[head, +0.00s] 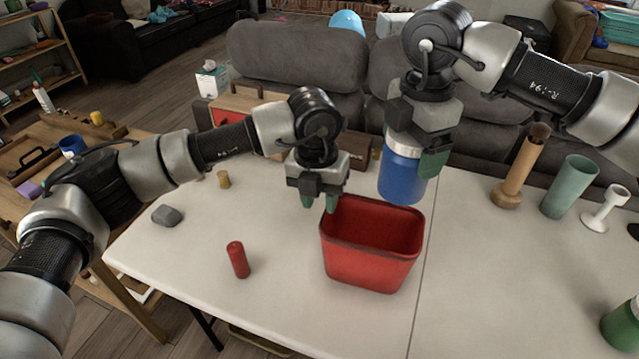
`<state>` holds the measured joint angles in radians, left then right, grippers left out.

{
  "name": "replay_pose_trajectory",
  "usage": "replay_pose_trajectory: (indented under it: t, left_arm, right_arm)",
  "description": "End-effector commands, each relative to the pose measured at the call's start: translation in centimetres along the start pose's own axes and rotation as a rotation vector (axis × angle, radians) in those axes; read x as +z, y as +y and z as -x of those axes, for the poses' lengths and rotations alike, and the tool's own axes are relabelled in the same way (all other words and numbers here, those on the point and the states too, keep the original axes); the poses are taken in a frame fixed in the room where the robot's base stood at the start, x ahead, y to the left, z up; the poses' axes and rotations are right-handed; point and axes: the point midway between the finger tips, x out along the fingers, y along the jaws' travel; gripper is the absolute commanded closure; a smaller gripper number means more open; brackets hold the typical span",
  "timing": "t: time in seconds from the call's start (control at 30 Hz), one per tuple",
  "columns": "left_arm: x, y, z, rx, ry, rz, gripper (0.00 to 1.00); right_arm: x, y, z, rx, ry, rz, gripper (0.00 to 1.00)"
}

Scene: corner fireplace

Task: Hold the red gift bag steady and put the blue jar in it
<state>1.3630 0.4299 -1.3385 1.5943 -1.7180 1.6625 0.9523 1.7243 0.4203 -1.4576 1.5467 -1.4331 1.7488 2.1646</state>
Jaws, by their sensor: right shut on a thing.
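The red gift bag (372,262) stands upright and open-topped on the white table. My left gripper (320,201) points down at the bag's back left corner. Its two green fingertips are apart, one left of the bag and one by the rim; I cannot tell whether they touch it. My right gripper (413,150) is shut on the blue jar (402,184), which has a pale band near its top. The jar hangs upright above the back right part of the bag, its bottom near the height of the rim in the picture.
A red cylinder (238,260), a grey stone (167,215) and a small tan piece (224,180) are on the left. A wooden cylinder (519,168), a green cup (568,187) and a white stand (604,210) are at right. The table front is mostly clear.

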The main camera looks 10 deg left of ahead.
Motion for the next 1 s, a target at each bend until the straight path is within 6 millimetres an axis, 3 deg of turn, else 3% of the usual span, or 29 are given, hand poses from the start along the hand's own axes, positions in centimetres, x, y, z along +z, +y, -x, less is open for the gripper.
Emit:
replay_pose_trajectory:
  t: [0.2, 0.43, 0.87, 1.0]
  left_arm:
    - [0.0, 0.0, -4.4, -0.002, 0.003, 0.002, 0.66]
    - [0.0, 0.0, -7.5, -0.002, 0.001, 0.003, 0.66]
    - [0.0, 0.0, -8.6, -0.003, -0.001, 0.002, 0.66]
    - [0.0, 0.0, -8.6, -0.003, -0.001, 0.002, 0.84]
  right_arm:
    - [0.0, 0.0, 0.1, 0.001, 0.0, 0.0, 0.49]
    - [0.0, 0.0, 0.1, 0.001, 0.0, 0.0, 0.49]
    - [0.0, 0.0, 0.1, 0.001, 0.0, 0.0, 0.49]
    - [0.0, 0.0, 0.1, 0.001, 0.0, 0.0, 0.49]
